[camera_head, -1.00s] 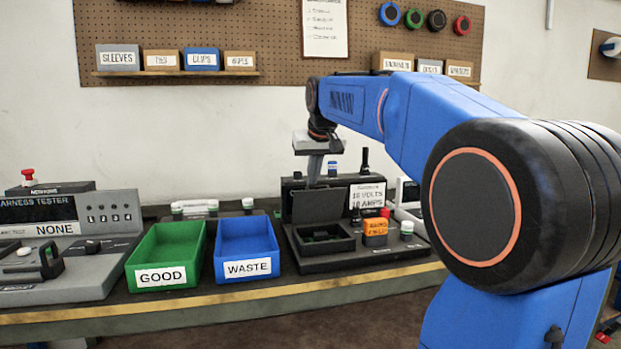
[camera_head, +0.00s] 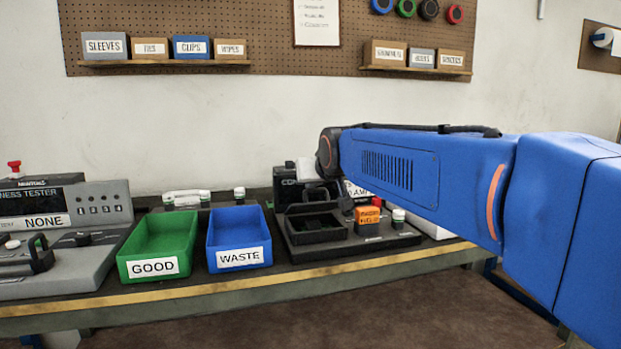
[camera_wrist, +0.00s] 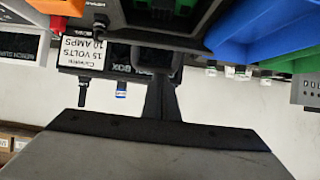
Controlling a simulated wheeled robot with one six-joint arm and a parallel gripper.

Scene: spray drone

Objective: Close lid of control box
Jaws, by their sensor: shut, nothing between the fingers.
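The black control box (camera_head: 318,235) stands on the workbench, right of the blue WASTE bin. Its open tray shows in the head view, with the dark lid (camera_head: 309,208) apparently raised at its back edge; its exact angle is hard to tell.
An orange block (camera_head: 367,216) and a red knob stand right of the tray. The blue WASTE bin (camera_head: 239,258) and green GOOD bin (camera_head: 153,267) stand left. The harness tester (camera_head: 60,215) is at far left. A labelled panel (camera_wrist: 92,55) stands behind the box.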

